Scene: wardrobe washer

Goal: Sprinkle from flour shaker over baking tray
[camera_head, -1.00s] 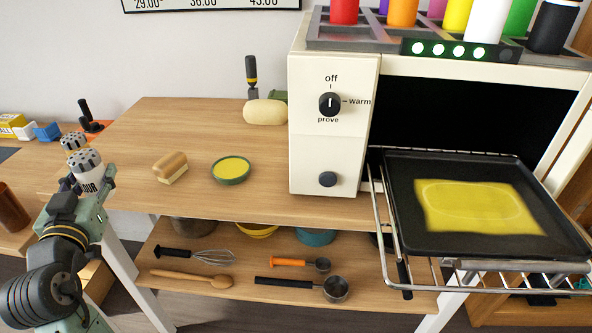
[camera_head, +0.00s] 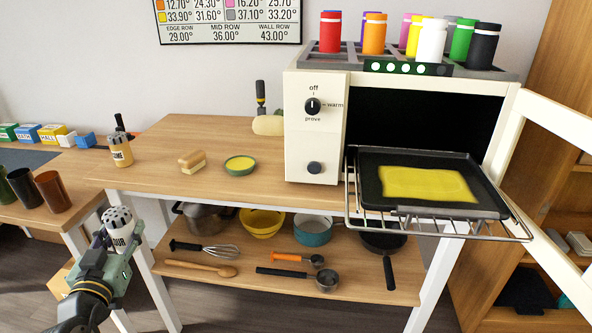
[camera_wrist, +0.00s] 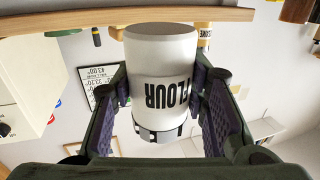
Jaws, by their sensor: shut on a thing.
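My gripper (camera_head: 118,246) is shut on the white flour shaker (camera_head: 121,238), at the lower left in the head view, in front of the table's left end. The shaker is upright there, its grey perforated top up. In the wrist view the flour shaker (camera_wrist: 161,75) sits between both fingers, with its FLOUR lettering upside down. The black baking tray (camera_head: 440,208) rests on the pulled-out wire rack of the open oven, at the right. A flat yellow sheet of dough (camera_head: 425,184) lies in the tray. The shaker is well apart from the tray.
A second shaker (camera_head: 120,151) with a tan body stands at the table's left end. A brush (camera_head: 191,161) and a yellow-filled dish (camera_head: 240,165) lie between it and the oven (camera_head: 314,130). The oven door (camera_head: 550,115) stands open at right. Pans and utensils fill the lower shelf.

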